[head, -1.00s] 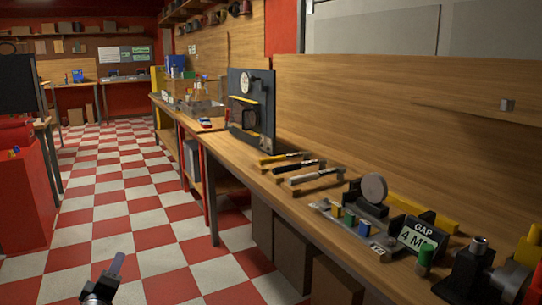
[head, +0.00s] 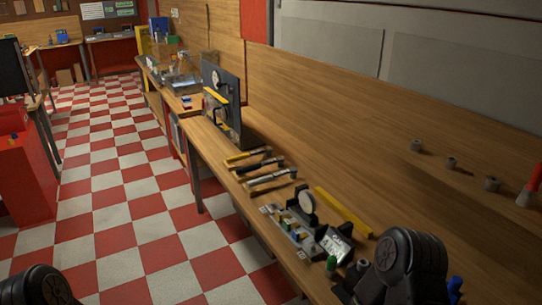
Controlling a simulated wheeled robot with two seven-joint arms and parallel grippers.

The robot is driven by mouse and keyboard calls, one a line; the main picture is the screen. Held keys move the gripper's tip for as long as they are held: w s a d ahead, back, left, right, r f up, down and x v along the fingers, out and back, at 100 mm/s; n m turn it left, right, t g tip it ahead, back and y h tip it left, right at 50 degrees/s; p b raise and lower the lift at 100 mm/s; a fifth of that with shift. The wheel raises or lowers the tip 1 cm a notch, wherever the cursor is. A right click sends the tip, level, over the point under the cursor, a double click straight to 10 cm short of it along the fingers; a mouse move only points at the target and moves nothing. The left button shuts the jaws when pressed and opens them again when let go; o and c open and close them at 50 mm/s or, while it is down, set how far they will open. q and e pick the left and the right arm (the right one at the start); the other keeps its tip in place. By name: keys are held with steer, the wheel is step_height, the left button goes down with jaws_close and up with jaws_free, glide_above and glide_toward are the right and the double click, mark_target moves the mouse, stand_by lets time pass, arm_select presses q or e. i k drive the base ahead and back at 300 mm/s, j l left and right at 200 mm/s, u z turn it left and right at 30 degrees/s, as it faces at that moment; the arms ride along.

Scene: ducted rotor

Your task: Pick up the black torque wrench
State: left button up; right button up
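The black torque wrench (head: 258,166) lies on the wooden workbench (head: 222,172), the middle one of three wrenches side by side. A yellow-marked wrench (head: 245,156) lies behind it and a silver-grey wrench (head: 270,177) lies in front of it. The black wrench appears to rest on small supports, with no gripper touching it. Dark rounded parts of my arms show at the bottom left and bottom right. Neither gripper's fingers are in view.
A dark upright panel (head: 232,105) stands beyond the wrenches. Nearer lie a yellow bar (head: 343,212), a round-faced gauge (head: 307,202), a sign block (head: 335,245) and a green cylinder (head: 331,264). Checkered floor is open left of the bench.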

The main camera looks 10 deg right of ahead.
mark_target(280, 160)
steer(key=z, duration=0.65)
steer(key=i+j+z, duration=0.15)
steer(key=j+z, duration=0.15)
steer(key=z, duration=0.15)
steer(key=i+j+z, duration=0.1)
steer(key=j+z, duration=0.35)
steer(key=i+j+z, duration=0.1)
steer(key=j+z, duration=0.2)
steer(key=z, duration=0.15)
steer(key=j+z, duration=0.5)
steer(key=k+j, duration=0.1)
steer(key=j, duration=0.35)
steer(key=j+z, duration=0.15)
steer(key=j, duration=0.3)
steer(key=k+j, duration=0.15)
steer(key=j, duration=0.25)
steer(key=k+j+z, duration=0.1)
steer(key=j, duration=0.35)
steer(key=k+j+z, duration=0.1)
steer(key=j, duration=0.35)
steer(key=k+j, duration=0.2)
steer(key=j, duration=0.2)
steer(key=k+j+z, duration=0.1)
steer(key=j, duration=0.3)
